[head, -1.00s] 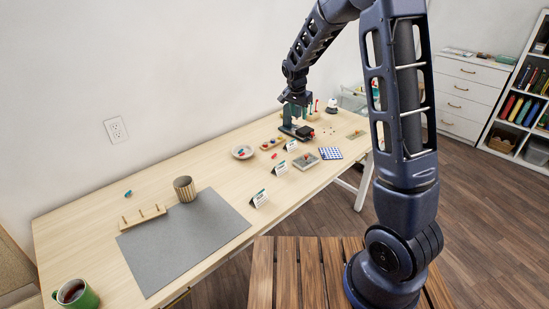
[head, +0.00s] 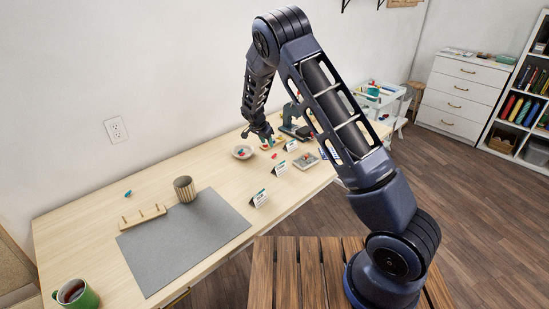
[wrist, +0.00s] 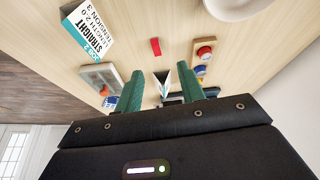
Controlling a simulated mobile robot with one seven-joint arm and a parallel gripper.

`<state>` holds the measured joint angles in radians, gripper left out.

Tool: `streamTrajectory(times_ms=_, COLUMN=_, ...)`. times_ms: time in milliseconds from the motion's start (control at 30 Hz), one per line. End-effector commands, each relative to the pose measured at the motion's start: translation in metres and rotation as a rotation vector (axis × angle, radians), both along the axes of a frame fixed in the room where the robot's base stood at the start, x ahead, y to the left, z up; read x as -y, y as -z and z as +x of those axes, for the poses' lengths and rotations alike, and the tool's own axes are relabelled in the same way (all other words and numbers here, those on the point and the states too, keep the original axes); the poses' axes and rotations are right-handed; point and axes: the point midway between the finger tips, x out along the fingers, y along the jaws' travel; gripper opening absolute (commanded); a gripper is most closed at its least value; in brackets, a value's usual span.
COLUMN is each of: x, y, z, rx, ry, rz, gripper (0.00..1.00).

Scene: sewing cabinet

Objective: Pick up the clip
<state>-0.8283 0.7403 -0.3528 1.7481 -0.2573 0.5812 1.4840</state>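A small red piece (wrist: 155,46), which looks like the clip, lies alone on the pale wooden table in the wrist view. In the head view a small red piece (head: 274,156) shows near the table's middle, between the bowl and the cards. My gripper (wrist: 160,78) has two green fingers, spread apart with nothing held between them. The red piece appears beyond the fingertips, roughly in line with the gap. In the head view my gripper (head: 269,141) hangs above the table, just beyond the red piece; its exact height is hard to tell.
A bowl (head: 242,152) is left of my gripper, and it also shows in the wrist view (wrist: 236,8). A printed card (wrist: 87,31), a grey tray (wrist: 99,74) and a holder with red and blue pieces (wrist: 203,67) stand around. A grey mat (head: 185,240) lies nearer.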

Motion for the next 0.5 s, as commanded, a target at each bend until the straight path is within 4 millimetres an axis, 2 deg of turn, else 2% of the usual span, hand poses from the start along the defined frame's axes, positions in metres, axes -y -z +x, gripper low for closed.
streamTrajectory(times_ms=233, x=0.010, y=0.033, z=0.010, rx=-0.003, ry=0.001, rz=-0.001, gripper=0.39)
streamTrajectory(times_ms=500, x=0.016, y=0.049, z=0.015, rx=-0.002, ry=0.000, rz=-0.001, gripper=0.39)
